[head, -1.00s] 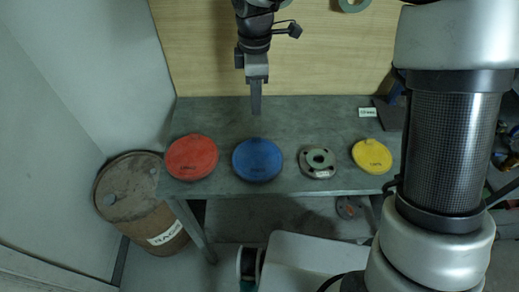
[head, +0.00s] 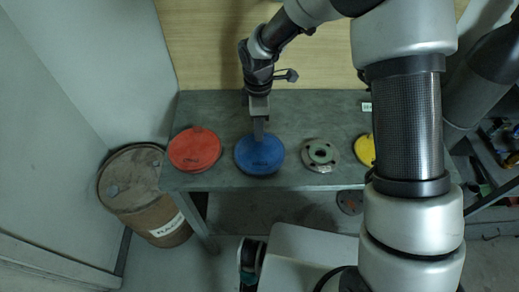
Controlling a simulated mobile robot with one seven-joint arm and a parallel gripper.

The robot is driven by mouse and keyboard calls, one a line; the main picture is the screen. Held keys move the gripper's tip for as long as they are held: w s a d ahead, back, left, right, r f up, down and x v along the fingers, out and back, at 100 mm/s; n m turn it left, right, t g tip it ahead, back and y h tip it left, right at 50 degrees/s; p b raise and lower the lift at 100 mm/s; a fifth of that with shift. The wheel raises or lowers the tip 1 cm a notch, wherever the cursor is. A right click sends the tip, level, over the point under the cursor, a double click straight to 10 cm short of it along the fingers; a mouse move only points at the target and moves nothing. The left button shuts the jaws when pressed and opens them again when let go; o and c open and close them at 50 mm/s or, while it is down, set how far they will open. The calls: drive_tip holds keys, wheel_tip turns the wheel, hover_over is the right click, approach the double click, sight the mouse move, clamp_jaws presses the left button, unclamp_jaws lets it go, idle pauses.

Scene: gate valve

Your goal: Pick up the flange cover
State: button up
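A blue round cover (head: 260,160) lies on the grey table (head: 232,106), between a red round cover (head: 194,149) and a metal flange (head: 320,155) with a central hole. A yellow round cover (head: 364,149) lies further right, partly hidden by my arm. My gripper (head: 258,138) points down at the back part of the blue cover, its fingertips overlapping it in the picture. I see the fingers edge-on, so their opening does not show. I cannot tell whether they touch the cover.
A rusty barrel (head: 142,190) stands on the floor left of the table. A wooden panel (head: 205,45) rises behind the table. Another round flange (head: 350,201) shows below the table's front edge. The tabletop behind the red cover is clear.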

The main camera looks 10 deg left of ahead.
clamp_jaws()
